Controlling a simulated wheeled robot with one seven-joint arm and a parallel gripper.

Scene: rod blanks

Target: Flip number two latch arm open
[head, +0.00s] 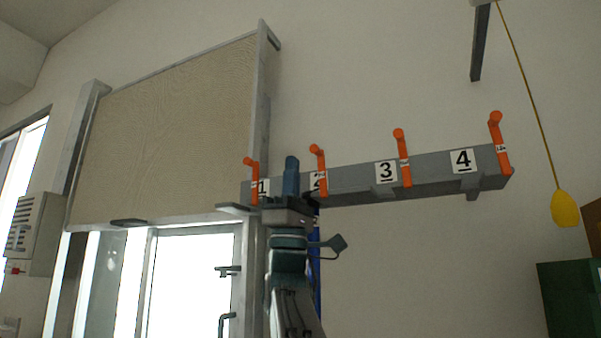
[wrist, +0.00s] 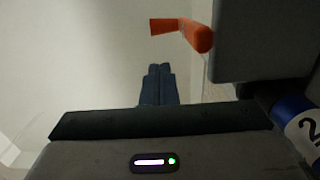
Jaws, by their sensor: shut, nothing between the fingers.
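The number two latch arm (head: 319,165) is orange with a knob on top. It stands up on the front of a grey beam (head: 345,186), beside the partly covered "2" plate (head: 317,182). My gripper (head: 291,162) points up just left of it, between the "1" plate (head: 263,188) and the "2" plate. Its blue fingers (wrist: 158,75) are together, with nothing between them. In the wrist view an orange latch arm (wrist: 190,34) sticks out from the beam (wrist: 262,40), beyond and right of the fingertips, apart from them. No number shows on it there.
Orange latch arms one (head: 253,180), three (head: 403,158) and four (head: 499,142) also stand upright. A blue rod (wrist: 293,112) with a "2" label hangs close to my gripper's right. A yellow pull handle (head: 565,208) hangs at right. Wall space below the beam's right part is clear.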

